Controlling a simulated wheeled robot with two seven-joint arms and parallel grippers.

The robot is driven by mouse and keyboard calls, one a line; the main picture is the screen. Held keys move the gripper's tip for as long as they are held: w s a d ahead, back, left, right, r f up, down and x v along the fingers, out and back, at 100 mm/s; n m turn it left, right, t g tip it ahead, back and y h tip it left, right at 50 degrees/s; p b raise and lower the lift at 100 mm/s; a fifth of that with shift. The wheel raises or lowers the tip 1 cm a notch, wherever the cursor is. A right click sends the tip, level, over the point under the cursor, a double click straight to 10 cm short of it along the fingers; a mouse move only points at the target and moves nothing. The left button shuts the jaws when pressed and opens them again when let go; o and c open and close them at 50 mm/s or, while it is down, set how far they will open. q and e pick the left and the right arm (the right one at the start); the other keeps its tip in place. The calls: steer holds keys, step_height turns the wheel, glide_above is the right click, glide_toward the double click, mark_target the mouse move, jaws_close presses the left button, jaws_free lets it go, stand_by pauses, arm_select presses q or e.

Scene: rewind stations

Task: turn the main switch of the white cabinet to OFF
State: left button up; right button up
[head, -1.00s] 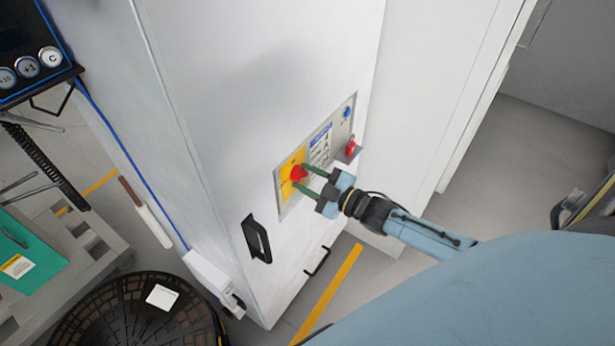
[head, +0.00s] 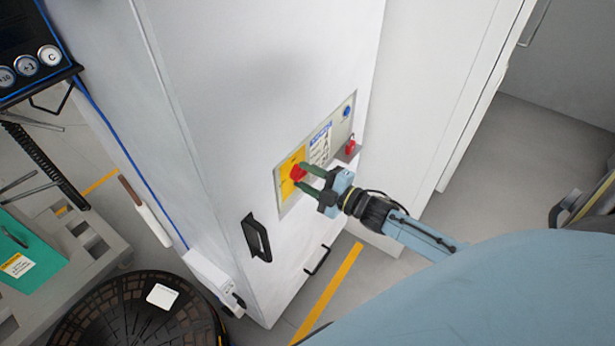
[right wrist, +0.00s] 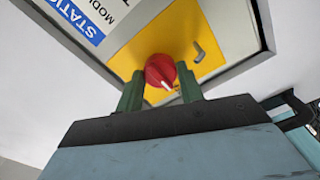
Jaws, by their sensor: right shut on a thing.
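The white cabinet (head: 225,130) stands in the middle of the head view. Its panel carries a red rotary main switch (head: 298,172) on a yellow plate (head: 285,180). My right gripper (head: 303,176) is at the switch, with its green fingers on either side of the knob. In the right wrist view the red switch (right wrist: 160,71) sits between the two fingertips (right wrist: 158,84), and its white pointer mark aims toward the lower right of the picture. The yellow plate (right wrist: 185,45) shows behind it. The fingers are shut on the knob. My left gripper is not in view.
A red padlock (head: 350,147) and a blue knob (head: 347,111) are on the same panel, to the right. A black handle (head: 257,238) sticks out below the panel. A round dark grated disc (head: 130,315) and a teal box (head: 25,255) lie at the lower left.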

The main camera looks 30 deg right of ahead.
steer(key=o, duration=1)
steer(key=v, duration=1.3)
steer(key=shift+s, duration=0.2)
